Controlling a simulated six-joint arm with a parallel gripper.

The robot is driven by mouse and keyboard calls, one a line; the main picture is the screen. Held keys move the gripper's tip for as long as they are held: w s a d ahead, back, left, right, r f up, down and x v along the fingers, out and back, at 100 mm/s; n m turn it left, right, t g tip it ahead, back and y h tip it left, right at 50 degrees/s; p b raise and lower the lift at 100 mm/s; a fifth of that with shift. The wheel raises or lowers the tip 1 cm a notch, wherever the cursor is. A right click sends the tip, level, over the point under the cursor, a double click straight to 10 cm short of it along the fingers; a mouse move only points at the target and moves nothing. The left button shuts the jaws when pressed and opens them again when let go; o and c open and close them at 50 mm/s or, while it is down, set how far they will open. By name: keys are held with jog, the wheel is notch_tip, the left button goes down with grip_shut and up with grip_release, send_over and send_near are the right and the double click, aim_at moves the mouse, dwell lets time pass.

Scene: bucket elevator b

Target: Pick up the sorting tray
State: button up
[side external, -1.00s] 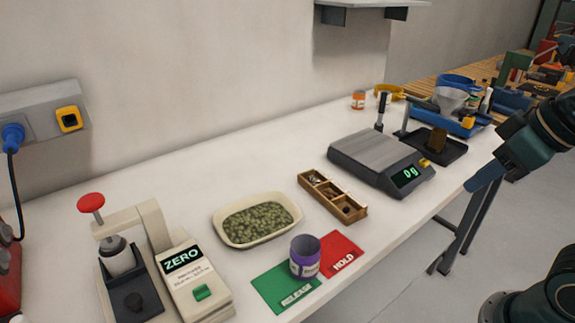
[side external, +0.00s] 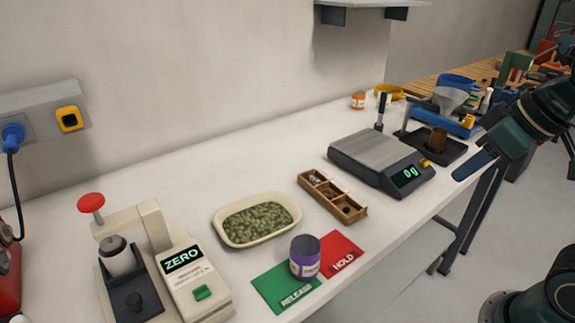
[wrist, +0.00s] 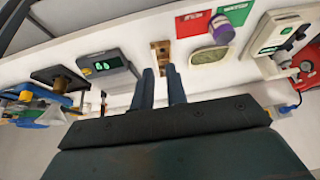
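A small wooden tray (side external: 345,210) with compartments, which looks like the sorting tray, lies on the white bench in the side view. Small items sit in its compartments. In the wrist view the wooden tray (wrist: 154,46) shows just beyond my fingertips. My gripper (wrist: 159,72) has its two fingers apart with nothing between them. In the side view my gripper (side external: 465,172) hangs at the right, past the bench's front edge and well apart from the tray.
A cream dish (side external: 217,226) of green pieces lies left of the wooden tray. A scale (side external: 370,155) reading 0 g stands to its right. A purple jar (side external: 305,258) stands near the green RELEASE card (side external: 270,285) and red HOLD card (side external: 345,250). A ZERO device (side external: 190,280) stands front left.

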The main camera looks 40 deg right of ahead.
jog(key=w+a+f+y, duration=0.1)
jog(key=w+f, duration=0.3)
jog(key=w, duration=0.5)
jog(key=w+a+f+y, duration=0.1)
jog(key=w+f+y, duration=0.1)
jog(key=w, duration=0.8)
jog(key=w+a+f+m+g+y, duration=0.1)
jog(key=w+a+f, duration=0.1)
jog(key=w+f, duration=0.3)
jog(key=w, duration=0.4)
jog(key=shift+w+f+y, duration=0.3)
jog(key=shift+f+y, duration=0.05)
jog(key=shift+y, duration=0.05)
jog(key=shift+f, duration=0.1)
jog(key=shift+x, duration=4.2)
jog(key=shift+f, duration=0.1)
jog(key=shift+x, duration=2.5)
